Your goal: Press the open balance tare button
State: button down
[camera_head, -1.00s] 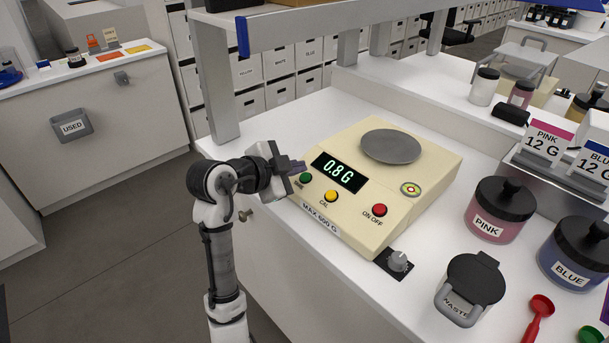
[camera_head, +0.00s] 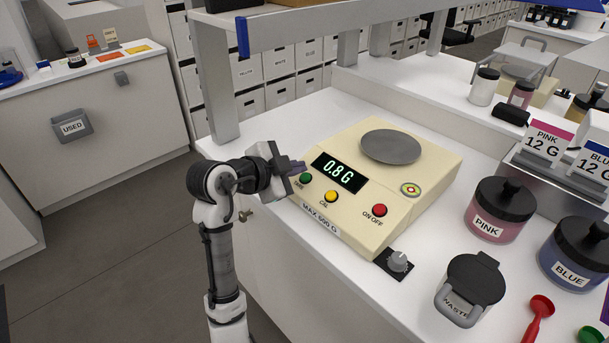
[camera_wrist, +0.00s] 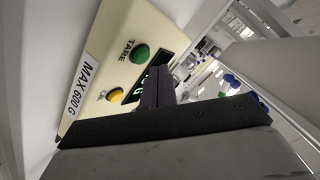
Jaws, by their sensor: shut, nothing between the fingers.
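The cream balance (camera_head: 405,205) stands on the white bench, its display (camera_head: 338,172) lit and reading 0.8 G. Its round grey pan (camera_head: 391,147) is empty. The green tare button (camera_head: 306,178) is at the left end of the button row; in the wrist view the green button (camera_wrist: 139,53) shows beside the label TARE. The yellow CAL button (camera_head: 331,196) and red ON OFF button (camera_head: 379,210) are to its right. My gripper (camera_head: 298,167) is shut and empty, just left of and above the green button. I cannot tell whether it touches the balance.
A grey knob (camera_head: 399,260) is at the balance's front right corner. A pink jar (camera_head: 500,210), a blue jar (camera_head: 578,255) and a dark waste container (camera_head: 472,285) stand to the right. A shelf post (camera_head: 215,80) rises behind my gripper.

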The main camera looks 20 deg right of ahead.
dwell(0.4)
jog(key=shift+w+d+f+b, duration=0.1)
jog(key=shift+d+f+b, duration=0.05)
jog(key=shift+f+b, duration=0.3)
jog(key=shift+d+f+b, duration=0.15)
jog(key=shift+f+b, duration=0.25)
dwell(0.7)
jog(key=shift+r, duration=0.1)
jog(key=shift+a+r+p, duration=0.3)
jog(key=shift+r+p, duration=0.25)
jog(key=shift+r, duration=0.2)
notch_tip(320, 180, up, 6)
jog(key=a+p, duration=0.2)
jog(key=p, duration=0.1)
jog(key=shift+s+f+p, duration=0.15)
jog(key=shift+s+p, duration=0.25)
jog(key=shift+s, duration=0.05)
dwell(0.3)
